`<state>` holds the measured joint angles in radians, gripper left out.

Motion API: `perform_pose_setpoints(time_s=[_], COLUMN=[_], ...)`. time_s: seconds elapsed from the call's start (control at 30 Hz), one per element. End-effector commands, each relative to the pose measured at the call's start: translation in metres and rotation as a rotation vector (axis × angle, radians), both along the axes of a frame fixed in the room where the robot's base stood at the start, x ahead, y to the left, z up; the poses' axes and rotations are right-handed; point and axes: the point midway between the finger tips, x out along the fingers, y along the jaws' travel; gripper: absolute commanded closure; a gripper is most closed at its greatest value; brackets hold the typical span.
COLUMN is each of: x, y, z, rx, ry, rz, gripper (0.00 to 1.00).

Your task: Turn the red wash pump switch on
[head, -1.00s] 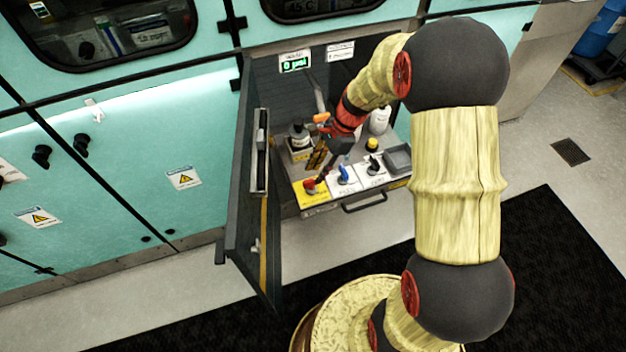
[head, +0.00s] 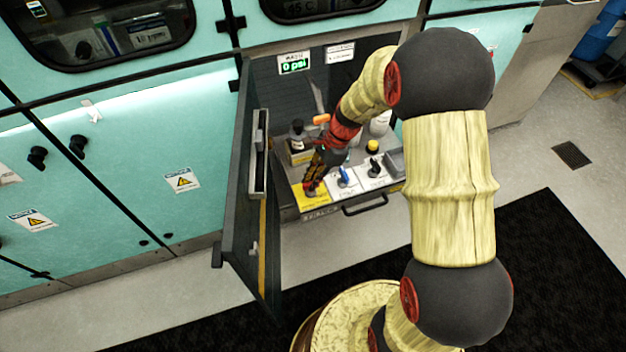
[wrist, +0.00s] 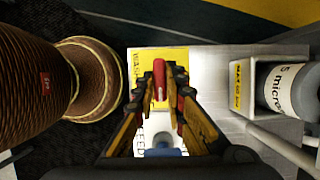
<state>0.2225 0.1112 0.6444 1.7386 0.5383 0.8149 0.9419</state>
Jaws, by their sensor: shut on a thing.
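The red wash pump switch (wrist: 159,93) stands on a yellow plate (head: 318,200) at the front left of the panel inside the open cabinet. My gripper (head: 311,187) has come down over it from above. In the wrist view, my gripper (wrist: 159,75) has its fingers closed on either side of the red handle. In the head view the fingers hide most of the switch. The green display (head: 293,64) on the back wall reads 0 psi.
A blue switch (head: 343,177) and a dark-handled switch (head: 374,169) sit to the right on white plates. A yellow button (head: 372,146) is behind them. A bottle (wrist: 290,88) stands in a holder behind the switches. The open cabinet door (head: 240,225) is close on the left.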

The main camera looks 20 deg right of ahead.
Motion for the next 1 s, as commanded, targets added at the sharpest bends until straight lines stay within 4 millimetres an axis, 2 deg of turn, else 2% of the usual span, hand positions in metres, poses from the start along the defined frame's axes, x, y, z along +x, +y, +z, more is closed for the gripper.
perform_pose_setpoints(time_s=[0.1,0.57,0.77,1.0], x=[0.0001,0.0002,0.0005,0.0016], y=[0.0,0.0001,0.0006,0.0011], z=[0.0,0.0008,0.0025,0.0041], rx=[0.0,0.0,0.001,0.002], ry=[0.0,0.001,0.003,0.004], rz=[0.0,0.024,0.113,0.309], gripper=[1.0,1.0,1.0,1.0])
